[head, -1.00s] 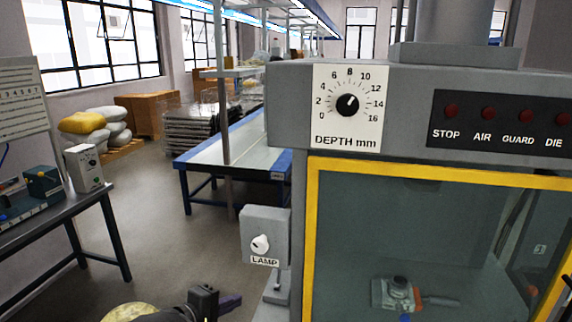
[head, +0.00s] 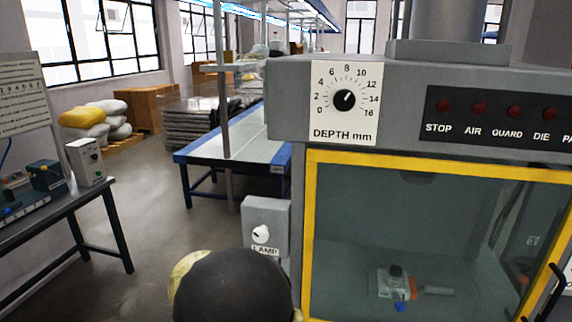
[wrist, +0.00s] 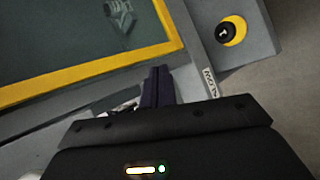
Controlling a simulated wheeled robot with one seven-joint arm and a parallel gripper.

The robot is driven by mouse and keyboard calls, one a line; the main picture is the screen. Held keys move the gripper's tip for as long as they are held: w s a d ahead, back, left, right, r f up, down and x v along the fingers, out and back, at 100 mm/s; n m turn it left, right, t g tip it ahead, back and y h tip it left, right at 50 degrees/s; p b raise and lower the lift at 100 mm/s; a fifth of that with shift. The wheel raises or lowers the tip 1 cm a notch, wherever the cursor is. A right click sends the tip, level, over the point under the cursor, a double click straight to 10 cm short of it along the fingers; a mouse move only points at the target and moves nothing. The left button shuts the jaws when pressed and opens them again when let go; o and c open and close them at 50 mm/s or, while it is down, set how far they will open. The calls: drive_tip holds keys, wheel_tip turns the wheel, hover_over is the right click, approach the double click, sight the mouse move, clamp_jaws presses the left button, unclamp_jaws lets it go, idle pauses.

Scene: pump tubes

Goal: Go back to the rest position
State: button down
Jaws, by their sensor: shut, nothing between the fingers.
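My gripper (wrist: 158,86) shows in the wrist view with its two dark fingers together and nothing between them. It is near the yellow frame (wrist: 95,75) of the press window, on the grey press body. In the head view the fingers are not visible; a dark rounded part of my arm fills the bottom middle. The press (head: 420,104) stands at the right, with its depth dial (head: 345,99) and a row of dark red lamps. Behind the window lies a small grey fixture (head: 391,283) with a blue part (head: 400,307).
A lamp switch box (head: 266,224) juts from the press's left side, close to my arm. In the wrist view a yellow-ringed black button (wrist: 228,32) sits on a grey box. A workbench (head: 50,218) stands at left. Open floor (head: 165,215) lies between.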

drive_tip(key=s+d+r+m+g+y+p, duration=0.3)
drive_tip(key=s+d+m+y, duration=0.5)
drive_tip(key=s+d, duration=0.5)
drive_tip(key=d+m, duration=0.1)
drive_tip(key=d, duration=0.3)
drive_tip(key=shift+s+d+m+g+p, duration=0.3)
drive_tip(key=shift+s+d+m, duration=0.05)
drive_tip(key=shift+d+m, duration=0.05)
